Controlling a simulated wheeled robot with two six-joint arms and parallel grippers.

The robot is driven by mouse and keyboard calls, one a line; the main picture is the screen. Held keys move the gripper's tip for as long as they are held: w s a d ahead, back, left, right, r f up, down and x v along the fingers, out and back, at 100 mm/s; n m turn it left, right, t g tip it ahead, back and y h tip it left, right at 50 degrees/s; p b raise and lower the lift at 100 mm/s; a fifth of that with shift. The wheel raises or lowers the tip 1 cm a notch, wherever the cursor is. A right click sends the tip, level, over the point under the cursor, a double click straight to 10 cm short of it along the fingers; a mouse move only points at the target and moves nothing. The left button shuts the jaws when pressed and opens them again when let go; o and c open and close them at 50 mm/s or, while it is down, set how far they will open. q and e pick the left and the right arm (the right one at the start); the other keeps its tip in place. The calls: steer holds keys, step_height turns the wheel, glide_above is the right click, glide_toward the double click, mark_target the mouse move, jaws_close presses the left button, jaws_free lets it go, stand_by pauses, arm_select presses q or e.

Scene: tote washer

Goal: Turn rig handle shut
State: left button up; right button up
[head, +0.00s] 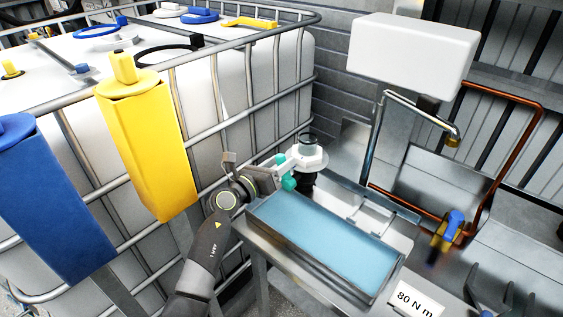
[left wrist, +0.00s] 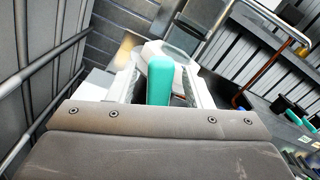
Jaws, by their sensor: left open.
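The rig has a pale, many-sided body (head: 308,160) with a dark ring on top, standing at the back end of the blue-topped tray. A teal handle (head: 289,183) sticks out from its left side. My left gripper (head: 282,172) is at this handle, its jaws open. In the left wrist view, the teal handle (left wrist: 160,80) stands between the two pale fingers (left wrist: 162,90), with gaps visible beside it. I cannot tell whether either finger touches it. The pale rig body (left wrist: 165,50) shows just behind the handle. My right gripper is not in view.
A caged white tank (head: 250,85) with yellow (head: 150,150) and blue (head: 50,200) containers hung on it stands close left of my arm. The blue-topped tray (head: 375,293) lies right of the gripper. A bent metal pipe (head: 420,108) and a white box (head: 413,52) are behind right.

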arm_select(q)
steer(key=v, duration=0.6)
steer(key=shift+b, duration=0.35)
steer(key=shift+s+a, duration=0.1)
steer(key=shift+a, duration=0.05)
